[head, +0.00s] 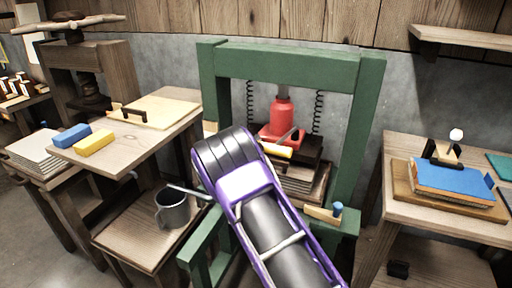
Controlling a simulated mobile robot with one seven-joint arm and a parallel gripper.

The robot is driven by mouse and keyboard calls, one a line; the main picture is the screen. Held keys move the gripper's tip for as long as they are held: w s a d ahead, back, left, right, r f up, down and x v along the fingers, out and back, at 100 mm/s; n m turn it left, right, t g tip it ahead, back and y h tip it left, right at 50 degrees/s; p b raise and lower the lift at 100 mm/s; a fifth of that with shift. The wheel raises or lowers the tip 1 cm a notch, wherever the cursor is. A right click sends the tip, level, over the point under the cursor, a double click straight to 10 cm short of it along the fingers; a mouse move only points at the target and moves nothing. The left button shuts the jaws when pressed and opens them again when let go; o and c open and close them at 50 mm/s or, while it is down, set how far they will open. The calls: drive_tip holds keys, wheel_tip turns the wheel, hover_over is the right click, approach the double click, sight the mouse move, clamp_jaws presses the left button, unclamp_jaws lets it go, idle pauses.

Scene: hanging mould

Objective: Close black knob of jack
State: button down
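The red jack (281,114) stands upright inside the green press frame (291,66), on a stack of dark and wooden boards (304,180). Its narrow grey ram reaches up towards the top beam. A bar with a yellow end (276,150) sticks out at the jack's base. I cannot make out the black knob; the lower left of the jack is partly covered by my purple and black arm, which crosses in front of the frame. My gripper does not show in the head view.
Left of the frame, a wooden table (131,151) holds blue and yellow blocks; a grey mug (172,208) stands on a lower stool. A wooden piece with a blue knob (337,208) sits at the frame's lower right. A right table (398,213) holds a blue-topped stack.

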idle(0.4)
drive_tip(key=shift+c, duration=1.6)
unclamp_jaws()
